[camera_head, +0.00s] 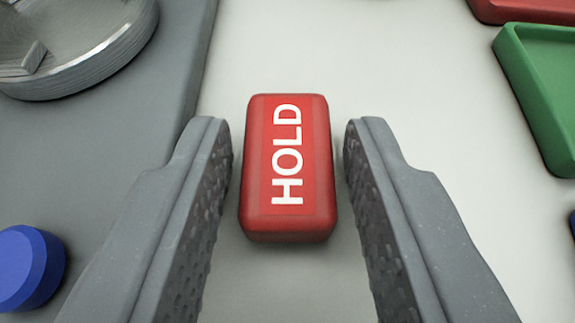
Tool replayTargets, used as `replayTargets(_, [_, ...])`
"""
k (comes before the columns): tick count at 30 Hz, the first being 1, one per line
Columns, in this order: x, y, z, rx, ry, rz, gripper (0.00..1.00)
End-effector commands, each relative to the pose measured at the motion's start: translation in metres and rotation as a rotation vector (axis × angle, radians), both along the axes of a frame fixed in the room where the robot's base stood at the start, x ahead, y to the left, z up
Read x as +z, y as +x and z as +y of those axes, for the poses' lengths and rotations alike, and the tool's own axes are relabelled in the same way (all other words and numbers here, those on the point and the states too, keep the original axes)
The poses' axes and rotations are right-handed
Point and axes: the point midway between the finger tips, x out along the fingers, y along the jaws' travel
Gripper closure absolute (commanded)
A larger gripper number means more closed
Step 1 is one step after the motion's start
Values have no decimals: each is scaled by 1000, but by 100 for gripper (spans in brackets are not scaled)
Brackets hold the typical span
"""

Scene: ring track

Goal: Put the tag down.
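The tag (258,165) is a red block with rounded edges and the white word HOLD on its top. It lies on the pale surface in the middle of the head camera view. My gripper (288,140) is open, with one grey finger on each side of the tag. A gap shows between the tag and each finger, so neither finger touches it.
A grey raised panel (120,150) lies at the left, with a ridged round metal part (80,65) and a blue knob (28,265) there. A green tray (515,55) and a red tray (525,10) stand at the right. Pale surface beyond the tag is clear.

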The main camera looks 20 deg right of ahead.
Motion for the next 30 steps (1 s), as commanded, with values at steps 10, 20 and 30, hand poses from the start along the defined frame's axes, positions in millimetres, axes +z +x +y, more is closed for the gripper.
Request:
replayTargets(10, [14, -24, 8, 0, 0, 4, 68])
replayTargets(20, [40, -71, 22, 1, 0, 0, 68])
replayTargets(30, [53, -101, 30, 2, 0, 1, 68])
